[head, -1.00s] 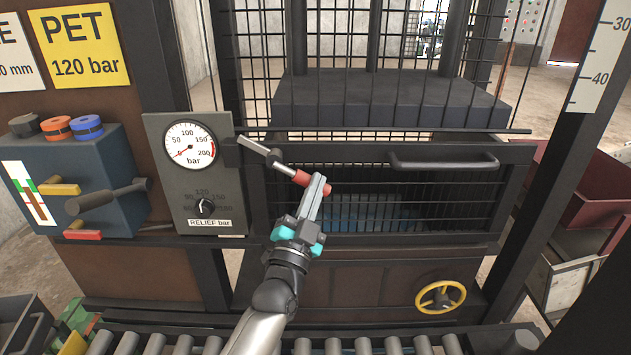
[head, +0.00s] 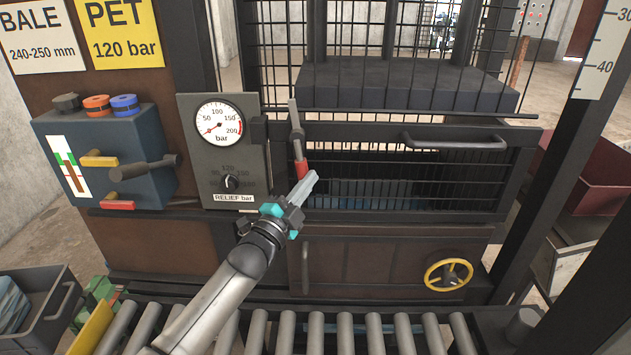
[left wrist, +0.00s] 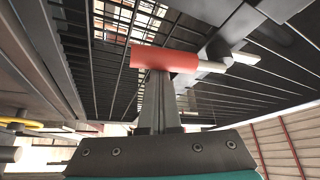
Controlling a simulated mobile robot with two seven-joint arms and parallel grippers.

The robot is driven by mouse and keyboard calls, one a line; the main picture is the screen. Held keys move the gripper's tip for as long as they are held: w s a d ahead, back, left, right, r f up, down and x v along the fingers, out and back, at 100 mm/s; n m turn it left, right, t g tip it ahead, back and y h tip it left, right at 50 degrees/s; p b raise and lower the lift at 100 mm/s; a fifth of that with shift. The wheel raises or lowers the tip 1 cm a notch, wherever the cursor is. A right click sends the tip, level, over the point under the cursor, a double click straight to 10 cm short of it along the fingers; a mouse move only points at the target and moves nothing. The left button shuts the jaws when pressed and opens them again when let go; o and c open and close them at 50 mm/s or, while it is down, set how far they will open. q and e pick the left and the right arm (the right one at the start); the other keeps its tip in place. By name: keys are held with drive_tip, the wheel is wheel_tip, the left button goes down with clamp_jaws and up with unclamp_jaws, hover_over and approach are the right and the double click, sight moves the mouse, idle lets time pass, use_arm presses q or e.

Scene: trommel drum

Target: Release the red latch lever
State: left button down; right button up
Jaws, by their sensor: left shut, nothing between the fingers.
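The latch lever is a pale metal bar (head: 294,115) with a red grip (head: 301,169) at its lower end. It stands nearly vertical, red end down, at the left edge of the black mesh door (head: 390,190). My left gripper (head: 311,181) is shut and empty, its fingertips close to the right of the red grip. In the left wrist view the red grip (left wrist: 163,58) lies across, just beyond the shut fingertips (left wrist: 158,76). Whether they touch it I cannot tell. The mesh door looks closed. My right gripper is not in view.
A pressure gauge panel (head: 220,165) is left of the lever. A horizontal door handle (head: 455,142) is to the right. A yellow handwheel (head: 448,274) sits lower right. Rollers (head: 330,335) run along the front. A grey bin (head: 45,310) stands at lower left.

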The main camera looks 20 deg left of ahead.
use_arm(q)
drive_tip(key=shift+s+a+f, duration=0.1)
drive_tip(key=shift+a, duration=0.6)
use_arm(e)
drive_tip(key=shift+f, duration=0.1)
